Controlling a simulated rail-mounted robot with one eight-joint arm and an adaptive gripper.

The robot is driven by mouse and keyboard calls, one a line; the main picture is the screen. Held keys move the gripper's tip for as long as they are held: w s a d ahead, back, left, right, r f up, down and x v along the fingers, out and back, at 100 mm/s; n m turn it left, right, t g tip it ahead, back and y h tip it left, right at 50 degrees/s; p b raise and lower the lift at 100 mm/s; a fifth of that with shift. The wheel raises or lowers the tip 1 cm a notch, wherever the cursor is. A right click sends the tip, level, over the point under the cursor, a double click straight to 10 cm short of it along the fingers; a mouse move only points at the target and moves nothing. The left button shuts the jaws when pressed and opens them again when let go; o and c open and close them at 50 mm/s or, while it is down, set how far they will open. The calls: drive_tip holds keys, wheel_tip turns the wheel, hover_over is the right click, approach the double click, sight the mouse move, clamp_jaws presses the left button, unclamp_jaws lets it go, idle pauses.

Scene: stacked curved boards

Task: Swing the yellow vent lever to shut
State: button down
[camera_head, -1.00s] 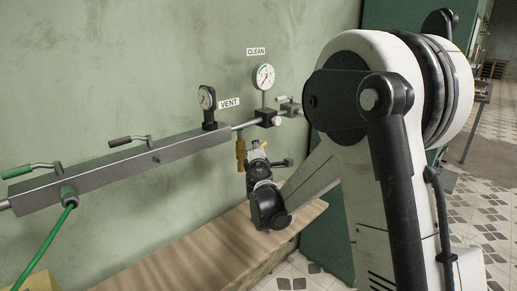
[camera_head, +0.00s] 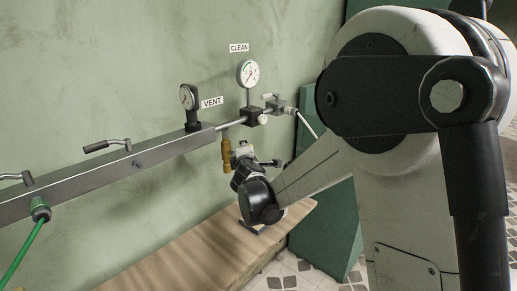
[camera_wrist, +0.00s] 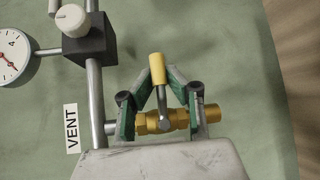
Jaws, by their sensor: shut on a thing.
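The yellow vent lever (camera_wrist: 157,68) has a yellow sleeve on a grey stem, seen in the wrist view. It stands over a brass valve body (camera_wrist: 178,123), which hangs below the rail in the head view (camera_head: 227,155). My gripper (camera_wrist: 160,80) has its two green-and-grey fingers angled together on either side of the lever, shut on it. In the head view my gripper (camera_head: 243,149) is at the valve, and the lever and fingertips are hard to make out there.
A CLEAN gauge (camera_head: 248,73) is to the right. A grey rail (camera_head: 150,156) with a black-handled lever (camera_head: 104,146) runs left. A wooden bench (camera_head: 180,248) lies below.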

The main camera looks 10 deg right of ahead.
idle(0.3)
drive_tip(key=c, duration=1.7)
unclamp_jaws()
drive_tip(key=shift+s, duration=0.15)
drive_tip(key=s, duration=0.4)
drive_tip(key=s+r, duration=0.1)
drive_tip(key=s, duration=0.6)
drive_tip(key=shift+s+a+r, duration=0.15)
drive_tip(key=shift+s+r, duration=0.2)
drive_tip(key=shift+r, duration=0.05)
